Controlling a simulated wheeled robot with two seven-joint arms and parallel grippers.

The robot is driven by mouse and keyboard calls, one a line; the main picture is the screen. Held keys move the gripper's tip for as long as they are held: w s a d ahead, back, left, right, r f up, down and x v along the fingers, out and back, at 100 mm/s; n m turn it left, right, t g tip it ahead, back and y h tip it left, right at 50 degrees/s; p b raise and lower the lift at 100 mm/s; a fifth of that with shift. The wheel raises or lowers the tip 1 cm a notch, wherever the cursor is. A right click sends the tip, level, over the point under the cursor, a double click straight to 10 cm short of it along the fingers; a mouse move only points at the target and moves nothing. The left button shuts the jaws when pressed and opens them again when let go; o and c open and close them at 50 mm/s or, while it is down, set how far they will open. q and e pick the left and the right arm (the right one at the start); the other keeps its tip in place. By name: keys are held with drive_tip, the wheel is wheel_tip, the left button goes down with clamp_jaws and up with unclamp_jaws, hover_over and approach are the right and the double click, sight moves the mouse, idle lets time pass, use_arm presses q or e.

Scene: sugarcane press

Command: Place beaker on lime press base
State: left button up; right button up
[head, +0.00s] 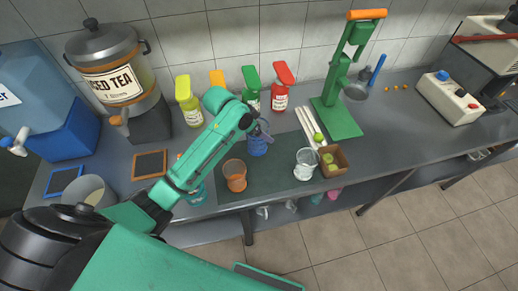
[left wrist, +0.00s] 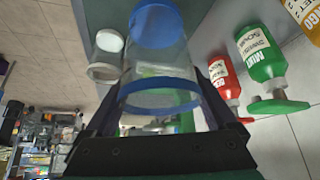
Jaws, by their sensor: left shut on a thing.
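A clear beaker with a blue rim and blue bottom (left wrist: 160,55) is between the fingers of my left gripper (left wrist: 160,105) in the left wrist view. The gripper is shut on it near the rim. In the head view the beaker (head: 258,147) shows blue below my left gripper (head: 260,130), over the dark mat; I cannot tell whether it touches the mat. The green lime press (head: 344,70) stands upright to the right, its flat base (head: 338,122) on the counter and apart from the beaker. My right gripper is not in view.
White sticks (head: 308,122) lie before the press base. Several syrup bottles (head: 282,87) stand behind.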

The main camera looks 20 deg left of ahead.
use_arm(q)
wheel_tip(320, 180, down, 11)
drive_tip(key=shift+w+a+f+p, duration=0.1)
drive_tip(key=shift+f+p, duration=0.1)
drive_tip(key=shift+p, duration=0.3)
drive_tip(key=o, duration=1)
drive_tip(key=shift+f, duration=0.1)
